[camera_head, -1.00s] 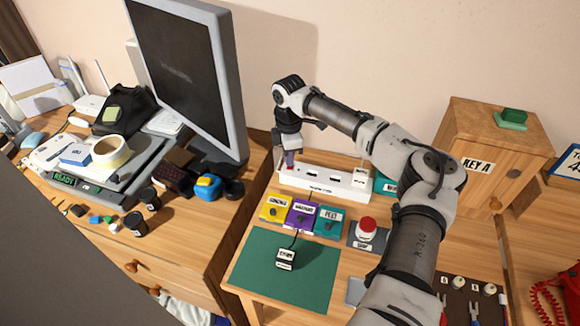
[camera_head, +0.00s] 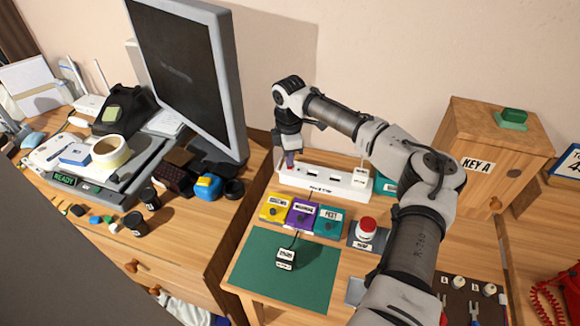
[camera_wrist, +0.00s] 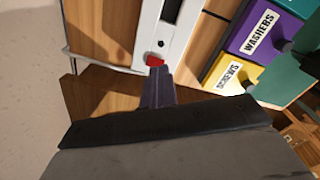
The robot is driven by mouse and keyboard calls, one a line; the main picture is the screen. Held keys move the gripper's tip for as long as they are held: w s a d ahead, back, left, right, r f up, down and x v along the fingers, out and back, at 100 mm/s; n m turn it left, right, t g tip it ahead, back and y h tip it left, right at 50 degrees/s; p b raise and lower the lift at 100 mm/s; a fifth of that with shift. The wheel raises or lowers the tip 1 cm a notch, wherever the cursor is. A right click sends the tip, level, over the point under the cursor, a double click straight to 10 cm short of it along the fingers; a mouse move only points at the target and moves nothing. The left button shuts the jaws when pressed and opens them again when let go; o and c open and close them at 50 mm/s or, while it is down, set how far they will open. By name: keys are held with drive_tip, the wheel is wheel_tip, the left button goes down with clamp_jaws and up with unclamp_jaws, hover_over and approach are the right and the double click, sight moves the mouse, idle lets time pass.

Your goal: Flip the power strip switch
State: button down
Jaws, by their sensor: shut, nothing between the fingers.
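The white power strip (camera_head: 330,181) lies at the back of the wooden table, in front of the wall. In the wrist view the strip (camera_wrist: 155,22) runs up from the centre, with a red switch (camera_wrist: 154,60) at its near end. My gripper (camera_head: 290,164) points down at the strip's left end. In the wrist view my gripper (camera_wrist: 157,72) is shut and empty, its tips at the red switch. They look in contact with it or very close; I cannot tell which.
Yellow (camera_head: 275,208), purple (camera_head: 302,214) and teal (camera_head: 329,222) labelled boxes stand just in front of the strip. A red button (camera_head: 367,226) is to their right. A monitor (camera_head: 190,75) stands at left. A green mat (camera_head: 290,280) lies in front with a small block on it.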

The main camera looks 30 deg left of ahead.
sight(289, 168)
drive_tip(key=shift+f+b, duration=0.3)
drive_tip(key=shift+f, duration=0.6)
idle(0.4)
wheel_tip(289, 168, up, 7)
drive_tip(key=p, duration=0.6)
idle(0.6)
